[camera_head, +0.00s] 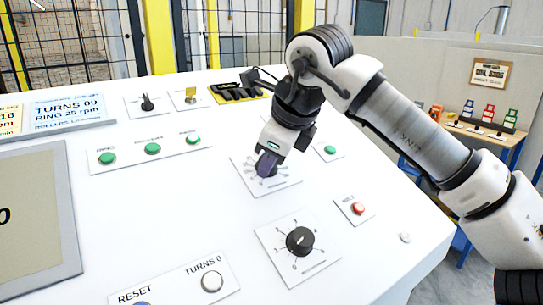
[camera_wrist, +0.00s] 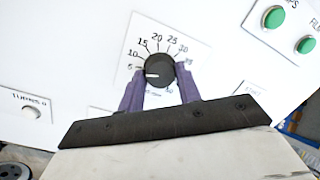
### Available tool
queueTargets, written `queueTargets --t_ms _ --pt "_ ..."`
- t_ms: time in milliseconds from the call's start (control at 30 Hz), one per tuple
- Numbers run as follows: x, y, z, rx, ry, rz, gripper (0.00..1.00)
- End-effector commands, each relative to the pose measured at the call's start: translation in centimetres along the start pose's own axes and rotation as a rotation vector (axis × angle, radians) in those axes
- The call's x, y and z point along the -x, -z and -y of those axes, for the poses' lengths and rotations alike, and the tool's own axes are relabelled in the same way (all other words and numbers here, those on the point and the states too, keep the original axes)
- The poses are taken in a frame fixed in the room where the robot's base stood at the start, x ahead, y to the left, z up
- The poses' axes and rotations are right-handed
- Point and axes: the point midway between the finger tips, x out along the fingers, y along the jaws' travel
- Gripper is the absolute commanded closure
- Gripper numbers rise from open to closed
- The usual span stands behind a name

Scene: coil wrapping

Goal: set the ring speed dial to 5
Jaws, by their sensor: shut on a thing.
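The ring speed dial is a round black knob (camera_wrist: 160,70) on a white plate, with numbers from 5 upward around it in the wrist view. Its white pointer line points left, close to the 5 and slightly below it. My gripper (camera_wrist: 160,92) has its two purple fingers on either side of the knob, shut on it. In the head view my gripper (camera_head: 268,165) reaches down onto the dial's plate (camera_head: 287,186) and hides the knob. The small caption under the knob is partly covered by the fingers.
A second black dial (camera_head: 300,241) is nearer on the panel, with a red button (camera_head: 358,208) to its right. Green buttons (camera_head: 152,148) lie to the left, and one green button (camera_head: 330,150) is right of my gripper. A display (camera_head: 70,108) reads "RING 25 rpm".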

Motion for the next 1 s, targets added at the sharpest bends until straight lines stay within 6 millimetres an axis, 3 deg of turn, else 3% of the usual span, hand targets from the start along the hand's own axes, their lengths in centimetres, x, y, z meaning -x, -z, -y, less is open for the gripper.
queueTargets --t_ms 33,200,567,667,1000 --pt "0.1 -0.1 0.1 -0.001 0.004 0.004 0.64" --pt "0.1 -0.1 0.1 -0.001 0.002 0.002 0.44" --pt "0.7 0.0 0.1 -0.001 0.003 0.001 0.44" --pt "2.0 0.0 0.1 -0.001 0.004 0.0 0.44" --pt "9.7 0.0 0.1 -0.003 0.005 0.001 0.44"
